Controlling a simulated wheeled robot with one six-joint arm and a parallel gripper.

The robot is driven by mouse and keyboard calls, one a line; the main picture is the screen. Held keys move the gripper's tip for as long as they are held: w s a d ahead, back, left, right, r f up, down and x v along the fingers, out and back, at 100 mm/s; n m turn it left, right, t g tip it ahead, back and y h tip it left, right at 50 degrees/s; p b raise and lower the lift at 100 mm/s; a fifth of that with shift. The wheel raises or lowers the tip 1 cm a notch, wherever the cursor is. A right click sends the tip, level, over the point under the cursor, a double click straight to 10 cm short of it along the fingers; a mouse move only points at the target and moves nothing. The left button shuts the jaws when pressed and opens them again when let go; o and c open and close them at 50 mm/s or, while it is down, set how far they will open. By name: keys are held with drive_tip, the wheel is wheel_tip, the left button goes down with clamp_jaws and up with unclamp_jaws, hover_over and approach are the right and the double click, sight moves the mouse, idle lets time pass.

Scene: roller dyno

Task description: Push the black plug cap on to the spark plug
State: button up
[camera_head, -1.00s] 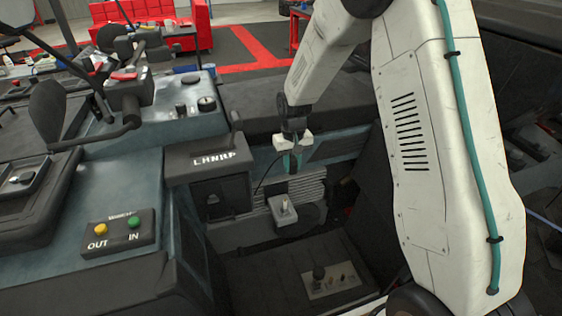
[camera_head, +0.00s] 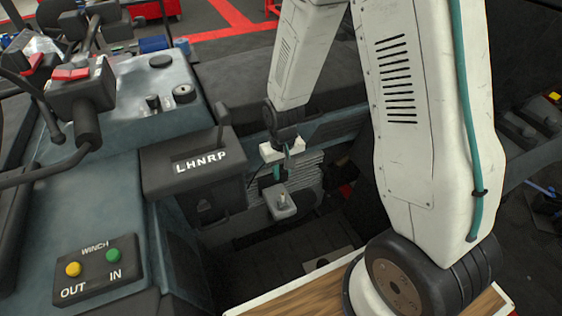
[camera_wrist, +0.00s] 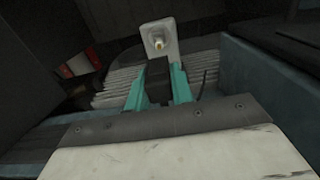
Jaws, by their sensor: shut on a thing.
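My gripper (camera_head: 277,172) is shut on the black plug cap (camera_wrist: 157,80). In the wrist view the cap sits between the two teal fingers of my gripper (camera_wrist: 158,76). The spark plug (camera_wrist: 158,42) has a pale tip and stands on a light grey block (camera_wrist: 166,28), just beyond the cap in that view. In the head view the spark plug (camera_head: 283,198) sits on the block (camera_head: 281,208), a little below my gripper. The cap appears apart from the plug; their exact gap is hard to tell.
A ribbed grey engine part (camera_head: 306,176) lies behind the block. A gear selector box (camera_head: 193,168) marked LHNRP stands close on the left. A thin dark cable (camera_wrist: 204,82) runs beside the fingers. A winch button box (camera_head: 96,268) is at lower left.

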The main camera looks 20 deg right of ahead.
drive_tip(key=shift+f, duration=3)
drive_tip(key=shift+s+f, duration=0.1)
drive_tip(key=shift+f, duration=0.1)
drive_tip(key=shift+f, duration=0.5)
drive_tip(key=shift+f, duration=0.1)
drive_tip(key=shift+f, duration=0.55)
drive_tip(key=shift+f, duration=0.15)
drive_tip(key=shift+f, duration=0.7)
